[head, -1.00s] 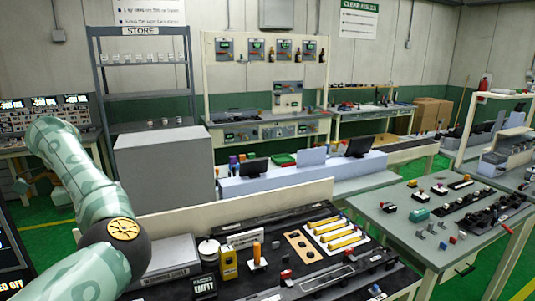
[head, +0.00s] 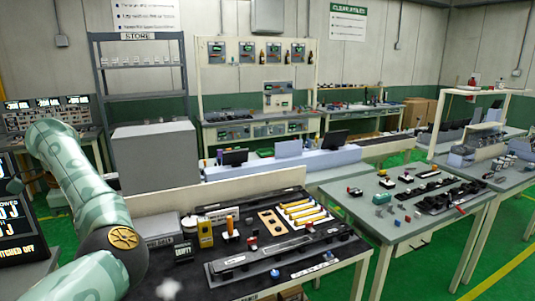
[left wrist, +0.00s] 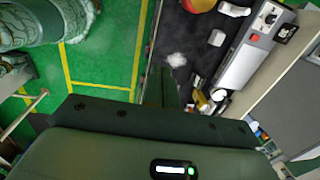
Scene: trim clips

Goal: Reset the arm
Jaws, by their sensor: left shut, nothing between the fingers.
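My left arm (head: 70,175) comes in from the left in the head view, its patterned green links bent at a dark elbow with a yellow disc. My left gripper (left wrist: 168,78) shows in the left wrist view as a dark green body with its fingers shut and nothing held. It appears over the strip between the green floor and the edge of the black bench top. My right gripper is in neither view.
The black-topped bench (head: 240,282) carries a long grey fixture (head: 275,252), yellow clips (head: 304,214) and a yellow box (head: 205,232). A whitish patch (head: 168,288) lies near its front. A grey cabinet (head: 155,158) stands behind. Green floor (head: 505,230) is open at the right.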

